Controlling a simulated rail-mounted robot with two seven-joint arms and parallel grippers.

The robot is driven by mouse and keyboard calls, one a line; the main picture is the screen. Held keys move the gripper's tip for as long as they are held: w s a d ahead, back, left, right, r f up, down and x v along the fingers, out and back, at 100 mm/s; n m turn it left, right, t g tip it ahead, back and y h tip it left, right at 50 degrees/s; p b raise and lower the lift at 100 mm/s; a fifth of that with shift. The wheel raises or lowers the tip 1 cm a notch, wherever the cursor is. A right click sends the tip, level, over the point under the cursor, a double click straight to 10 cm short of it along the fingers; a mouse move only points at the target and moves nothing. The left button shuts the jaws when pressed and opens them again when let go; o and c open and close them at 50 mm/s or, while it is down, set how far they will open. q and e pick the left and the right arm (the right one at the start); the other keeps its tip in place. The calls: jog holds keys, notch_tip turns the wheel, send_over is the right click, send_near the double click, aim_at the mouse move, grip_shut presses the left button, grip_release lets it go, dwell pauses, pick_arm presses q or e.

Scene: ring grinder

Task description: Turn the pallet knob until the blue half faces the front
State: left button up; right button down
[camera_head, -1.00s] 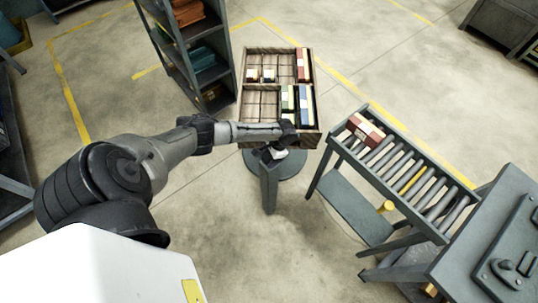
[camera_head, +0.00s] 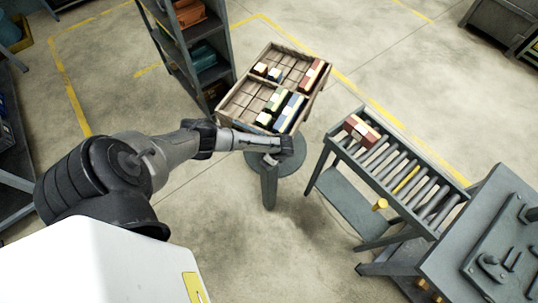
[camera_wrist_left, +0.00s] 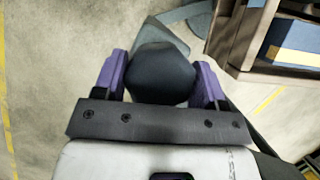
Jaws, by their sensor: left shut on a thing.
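The pallet (camera_head: 243,97) is a wooden tray of compartments in two halves, on a grey pedestal (camera_head: 268,185). It stands askew, its near end pointing lower left in the head view. Blue (camera_head: 290,112) and green (camera_head: 275,99) blocks lie in the near half; a red block (camera_head: 313,74) lies in the far half. A blue block also shows in the left wrist view (camera_wrist_left: 283,35). The dark rounded knob (camera_wrist_left: 162,73) sits between the purple fingers of my left gripper (camera_wrist_left: 163,80), which is shut on it beside the pallet. In the head view my gripper (camera_head: 284,148) hides the knob.
A grey shelf rack (camera_head: 185,50) stands close to the pallet's left. A roller conveyor (camera_head: 395,175) with a red-and-cream block (camera_head: 360,130) stands to the right. A grey machine table (camera_head: 480,250) is at the lower right. The floor behind the pallet is clear.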

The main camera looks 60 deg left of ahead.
pick_arm(q)
jog(key=m+t+p, duration=0.1)
jog(key=m+t, duration=0.1)
jog(key=m, duration=0.3)
jog(key=shift+p, duration=0.4)
jog(key=m+t, duration=0.1)
jog(key=m, duration=0.2)
jog(key=shift+y+p, duration=0.3)
jog(key=shift+p, duration=0.05)
jog(key=shift+m, duration=0.5)
jog(key=shift+t, duration=0.3)
jog(key=o, duration=0.9)
jog(key=shift+o, duration=0.2)
jog(key=shift+r, duration=0.1)
